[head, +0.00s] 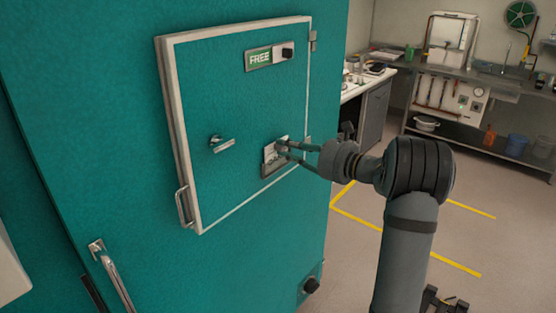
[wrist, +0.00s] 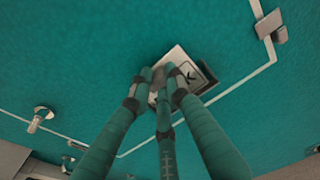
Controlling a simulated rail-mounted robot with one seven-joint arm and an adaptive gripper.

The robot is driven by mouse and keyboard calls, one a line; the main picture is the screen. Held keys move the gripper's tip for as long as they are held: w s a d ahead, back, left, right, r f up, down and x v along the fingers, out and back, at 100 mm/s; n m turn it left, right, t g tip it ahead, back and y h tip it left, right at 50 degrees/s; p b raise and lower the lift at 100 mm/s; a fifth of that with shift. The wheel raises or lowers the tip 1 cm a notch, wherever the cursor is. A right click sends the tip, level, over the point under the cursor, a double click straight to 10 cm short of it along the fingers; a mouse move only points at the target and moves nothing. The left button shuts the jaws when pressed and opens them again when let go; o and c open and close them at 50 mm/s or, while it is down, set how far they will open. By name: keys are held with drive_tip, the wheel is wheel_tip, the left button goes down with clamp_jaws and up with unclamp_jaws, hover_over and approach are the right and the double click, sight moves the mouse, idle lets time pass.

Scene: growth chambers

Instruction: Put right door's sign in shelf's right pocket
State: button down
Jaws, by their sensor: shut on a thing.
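The sign is a small pale plate (head: 269,154) with dark marks, low on the right side of a teal door (head: 240,100) with a pale border. It appears to sit in a grey holder (head: 284,168) on the door. My gripper (head: 283,149) reaches in from the right and is shut on the sign. In the wrist view the fingers (wrist: 166,90) close on the sign (wrist: 196,76), covering its left part. Whether it is clear of the holder I cannot tell. The shelf's right pocket cannot be made out in these views.
A lever handle (head: 221,144) stands out left of the sign. A pull handle (head: 183,206) is at the door's lower left. Steel benches (head: 485,78) stand at the back right. Floor with yellow lines is open at right.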

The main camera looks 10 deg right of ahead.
drive_tip(key=shift+r, duration=0.15)
idle(0.3)
drive_tip(key=shift+w+r+p, duration=0.2)
drive_tip(key=shift+r+p, duration=0.6)
drive_tip(key=shift+f+b, duration=0.15)
drive_tip(key=shift+b, duration=0.4)
drive_tip(key=shift+t+y+b, duration=0.6)
drive_tip(key=shift+b, duration=1.35)
drive_tip(key=shift+r, duration=0.3)
drive_tip(key=shift+s+d+r+p, duration=0.1)
drive_tip(key=shift+s+r+p, duration=0.05)
drive_tip(key=shift+r+p, duration=1.15)
drive_tip(key=b+v, duration=0.4)
drive_tip(key=v, duration=0.6)
drive_tip(key=shift+f, duration=0.15)
